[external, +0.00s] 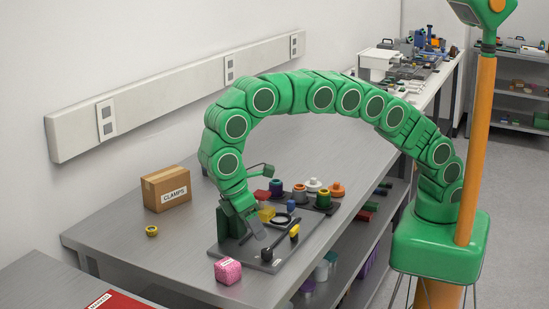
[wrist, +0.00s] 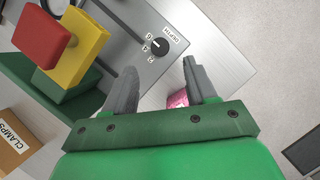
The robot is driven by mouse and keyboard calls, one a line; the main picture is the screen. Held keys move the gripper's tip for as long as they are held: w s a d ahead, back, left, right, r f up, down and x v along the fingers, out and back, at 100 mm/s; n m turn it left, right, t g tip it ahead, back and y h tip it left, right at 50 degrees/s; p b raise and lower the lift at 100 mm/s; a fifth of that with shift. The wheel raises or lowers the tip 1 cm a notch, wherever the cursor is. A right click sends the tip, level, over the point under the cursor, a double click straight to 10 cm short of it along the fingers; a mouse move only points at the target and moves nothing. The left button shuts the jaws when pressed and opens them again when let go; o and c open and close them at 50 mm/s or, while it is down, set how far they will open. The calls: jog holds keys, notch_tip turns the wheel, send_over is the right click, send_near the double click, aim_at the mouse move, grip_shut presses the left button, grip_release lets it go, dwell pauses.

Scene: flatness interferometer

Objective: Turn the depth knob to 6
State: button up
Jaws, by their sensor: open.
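The depth knob (wrist: 159,47) is a round black knob on a grey panel (wrist: 118,14) in the wrist view, with the word DEPTH and a number scale printed beside it. The number at its pointer is too small to read surely. My gripper (wrist: 160,75) is open, with its two grey fingers spread apart below the knob in the picture. The knob is beyond the fingertips, not between them.
A yellow block (wrist: 85,38) with a red block (wrist: 42,40) stands left of my gripper. A pink cube (external: 228,271) sits near the plate's front. The CLAMPS box (external: 166,188) and a yellow ring (external: 151,231) are left.

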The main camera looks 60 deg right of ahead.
aim_at(266, 250)
dwell(0.3)
jog(key=shift+m, duration=0.6)
jog(key=shift+x, duration=4)
jog(key=c, duration=1)
jog(key=shift+c, duration=0.2)
jog(key=shift+n, duration=0.6)
